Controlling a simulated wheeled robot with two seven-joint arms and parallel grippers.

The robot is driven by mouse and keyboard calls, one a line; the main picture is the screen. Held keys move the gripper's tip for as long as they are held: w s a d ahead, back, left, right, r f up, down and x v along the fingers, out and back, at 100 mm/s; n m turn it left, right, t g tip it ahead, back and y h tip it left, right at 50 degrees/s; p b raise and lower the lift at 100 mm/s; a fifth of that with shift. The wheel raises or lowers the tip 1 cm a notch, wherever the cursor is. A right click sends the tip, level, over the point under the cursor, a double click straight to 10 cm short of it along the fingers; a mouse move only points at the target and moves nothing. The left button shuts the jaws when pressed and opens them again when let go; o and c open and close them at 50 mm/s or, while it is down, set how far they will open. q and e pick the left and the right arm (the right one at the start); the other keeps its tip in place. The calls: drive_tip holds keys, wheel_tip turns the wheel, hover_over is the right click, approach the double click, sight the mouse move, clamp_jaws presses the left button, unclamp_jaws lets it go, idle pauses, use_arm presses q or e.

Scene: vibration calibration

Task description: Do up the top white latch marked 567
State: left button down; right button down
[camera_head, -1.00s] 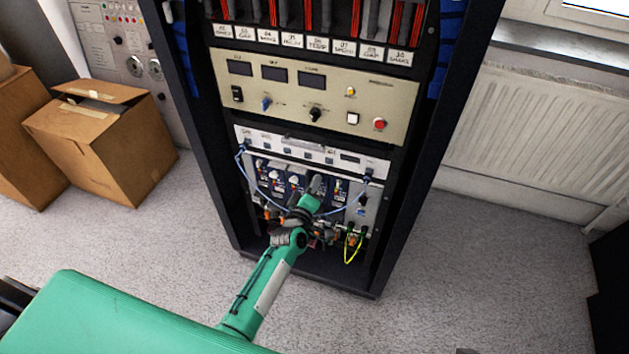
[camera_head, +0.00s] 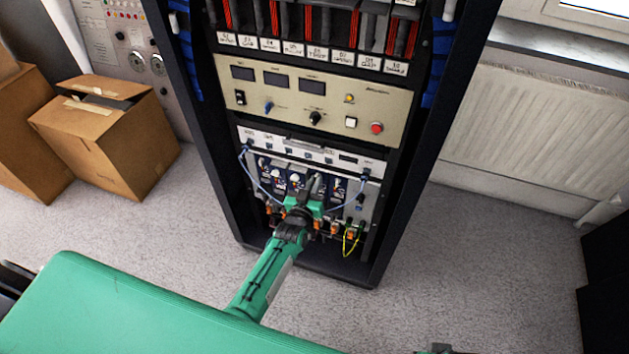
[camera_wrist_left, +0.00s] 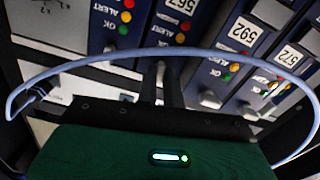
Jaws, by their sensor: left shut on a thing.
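A row of dark blue modules (camera_head: 335,188) with white labels and coloured lights sits low in the rack. My left gripper (camera_head: 315,183) reaches in from below and covers part of the row. In the left wrist view its two dark fingers (camera_wrist_left: 160,82) are shut on a small white latch at the lower end of a module whose label (camera_wrist_left: 178,5), cut by the picture edge, seems to read 567. The fingers hide most of this latch and its position. Other white latches (camera_wrist_left: 210,99) show on neighbouring modules marked 592 and 572. My right gripper is out of view.
A blue cable (camera_wrist_left: 190,52) arcs across the modules, close in front of my left fingers. A yellow cable (camera_head: 351,240) hangs at the lower right of the rack. The rack's side frames (camera_head: 405,190) bound the space. Cardboard boxes (camera_head: 108,135) stand at left.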

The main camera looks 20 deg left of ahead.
use_arm(q)
drive_tip(key=shift+m, duration=1.1)
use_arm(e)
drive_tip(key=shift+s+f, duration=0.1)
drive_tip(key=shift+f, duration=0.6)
use_arm(q)
drive_tip(key=shift+p, duration=0.3)
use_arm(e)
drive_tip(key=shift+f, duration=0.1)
use_arm(q)
drive_tip(key=c, duration=1.5)
unclamp_jaws()
drive_tip(key=shift+c, duration=0.2)
drive_tip(key=shift+s, duration=0.1)
